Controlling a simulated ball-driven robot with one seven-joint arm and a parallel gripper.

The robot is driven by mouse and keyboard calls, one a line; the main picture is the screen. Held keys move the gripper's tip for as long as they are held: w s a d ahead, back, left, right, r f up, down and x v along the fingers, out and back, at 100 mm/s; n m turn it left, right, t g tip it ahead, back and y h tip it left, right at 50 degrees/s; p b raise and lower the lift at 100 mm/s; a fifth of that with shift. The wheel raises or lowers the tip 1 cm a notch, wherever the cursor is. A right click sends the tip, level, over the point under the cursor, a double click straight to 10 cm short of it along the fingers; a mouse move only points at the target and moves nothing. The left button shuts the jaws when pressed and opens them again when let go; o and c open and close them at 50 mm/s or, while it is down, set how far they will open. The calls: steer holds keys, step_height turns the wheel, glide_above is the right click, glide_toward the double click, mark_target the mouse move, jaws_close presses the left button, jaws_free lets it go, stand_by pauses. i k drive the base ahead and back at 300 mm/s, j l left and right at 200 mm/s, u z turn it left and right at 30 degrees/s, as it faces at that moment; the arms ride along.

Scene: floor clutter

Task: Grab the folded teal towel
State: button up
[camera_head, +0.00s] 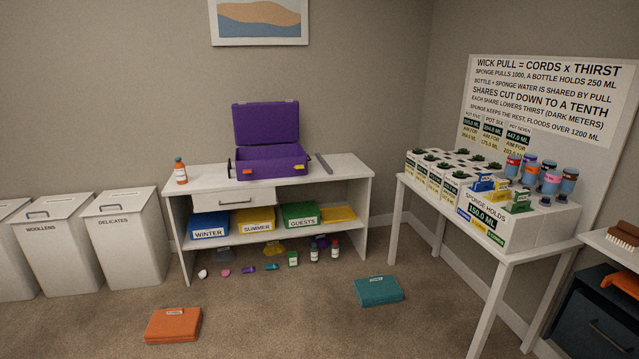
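A folded teal towel (378,291) lies flat on the carpet, right of the picture's middle. It has a small pale label near its far edge. It lies in front of the right end of the white shelf bench and left of the white table's legs. Nothing covers it. My gripper does not show in this view.
A folded orange towel (173,326) lies on the carpet at the lower left. Small items, including bottles (314,254), line the floor before the white bench (345,170). A white table (520,255) stands at right, hampers (125,245) at left. Carpet between the two towels is clear.

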mark_target(371, 290)
steer(key=i, duration=3.75)
steer(key=i+l+u, duration=0.15)
steer(key=i, duration=0.85)
